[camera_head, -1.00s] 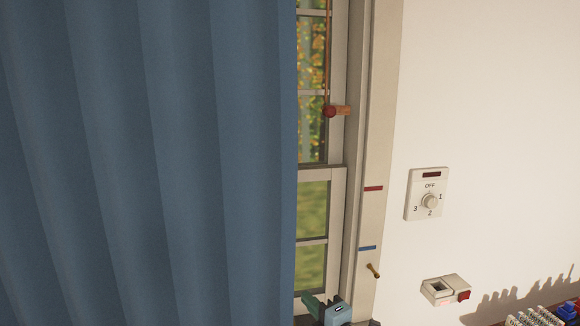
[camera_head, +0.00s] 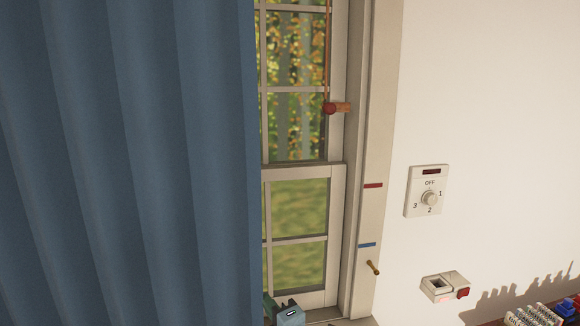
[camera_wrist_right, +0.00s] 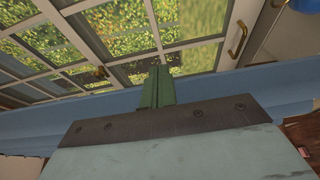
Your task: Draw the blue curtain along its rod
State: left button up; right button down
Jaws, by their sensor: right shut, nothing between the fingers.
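The blue curtain (camera_head: 130,160) hangs in folds over the left part of the head view, and its right edge lies over the window. My right gripper (camera_head: 270,305) shows at the bottom of the head view, by the curtain's lower right edge. In the right wrist view its green fingers (camera_wrist_right: 156,88) are shut together with nothing between them. The blue curtain (camera_wrist_right: 60,125) runs across that view behind the gripper; whether they touch I cannot tell. The rod is out of view. My left gripper is not in view.
The window (camera_head: 300,205) is uncovered right of the curtain. A red knob on a cord (camera_head: 329,108) hangs by the frame. A dial switch (camera_head: 428,192), a small wall box (camera_head: 445,287) and a brass peg (camera_head: 373,267) are further right. A brass handle (camera_wrist_right: 237,38) shows in the wrist view.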

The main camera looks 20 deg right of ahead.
aim_at(159, 321)
jog(key=a, duration=0.2)
jog(key=w+a, duration=0.1)
jog(key=a, duration=0.1)
jog(key=a+b, duration=0.1)
jog(key=a, duration=0.1)
jog(key=shift+w+a, duration=0.3)
jog(key=shift+a, duration=0.05)
jog(key=w+a+b, duration=0.1)
jog(key=a+b, duration=0.1)
jog(key=a, duration=0.3)
jog(key=w+a+b, duration=0.1)
jog(key=a+b, duration=0.1)
jog(key=a, duration=0.3)
jog(key=w+a+b, duration=0.1)
jog(key=a+b, duration=0.1)
jog(key=a, duration=0.3)
jog(key=shift+w+f+b, duration=0.15)
jog(key=shift+w+b, duration=0.15)
jog(key=shift+b, duration=0.1)
jog(key=shift+a, duration=0.3)
